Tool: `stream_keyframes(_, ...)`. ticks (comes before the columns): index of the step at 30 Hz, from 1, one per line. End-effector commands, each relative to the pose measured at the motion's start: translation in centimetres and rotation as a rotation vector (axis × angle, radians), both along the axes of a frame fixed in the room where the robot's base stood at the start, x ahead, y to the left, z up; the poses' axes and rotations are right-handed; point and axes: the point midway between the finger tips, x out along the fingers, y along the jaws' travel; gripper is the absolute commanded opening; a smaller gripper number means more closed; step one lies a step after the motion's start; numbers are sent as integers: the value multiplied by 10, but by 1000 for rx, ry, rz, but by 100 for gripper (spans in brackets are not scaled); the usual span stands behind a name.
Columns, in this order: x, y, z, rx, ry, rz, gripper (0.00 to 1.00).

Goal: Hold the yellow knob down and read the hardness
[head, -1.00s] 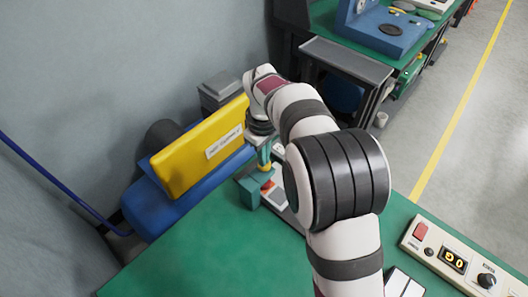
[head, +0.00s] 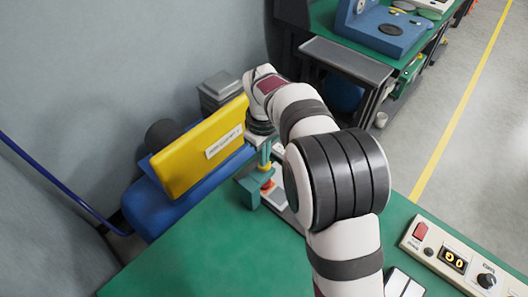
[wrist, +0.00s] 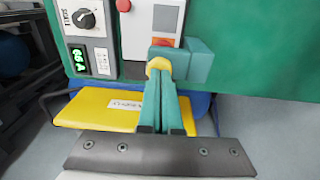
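The yellow knob (wrist: 158,66) sits on top of the teal tester (wrist: 196,58) in the wrist view. In the head view the knob (head: 265,167) shows just under my gripper (head: 264,152). My gripper (wrist: 160,84) has its two teal fingers closed together, pointing down with their tips at the knob, seemingly touching it. An orange-red block (wrist: 162,42) shows beside the tester's head. A small green display (wrist: 77,59) on a grey box is lit and seems to read 65 A, tilted in the view. My arm hides this box in the head view.
A yellow labelled case (head: 198,150) on a blue holder stands close to my gripper. A white panel with a red button (wrist: 123,5) lies by the tester. A control box (head: 455,262) is at the front right. Green table (head: 190,250) is free at the front left.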

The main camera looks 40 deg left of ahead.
Motion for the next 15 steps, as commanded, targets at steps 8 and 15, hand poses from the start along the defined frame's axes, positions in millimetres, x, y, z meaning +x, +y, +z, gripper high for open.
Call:
stream_keyframes(8,-3,-2,-11,-15,10,8,0)
stream_keyframes(15,-3,-1,34,0,0,3,0)
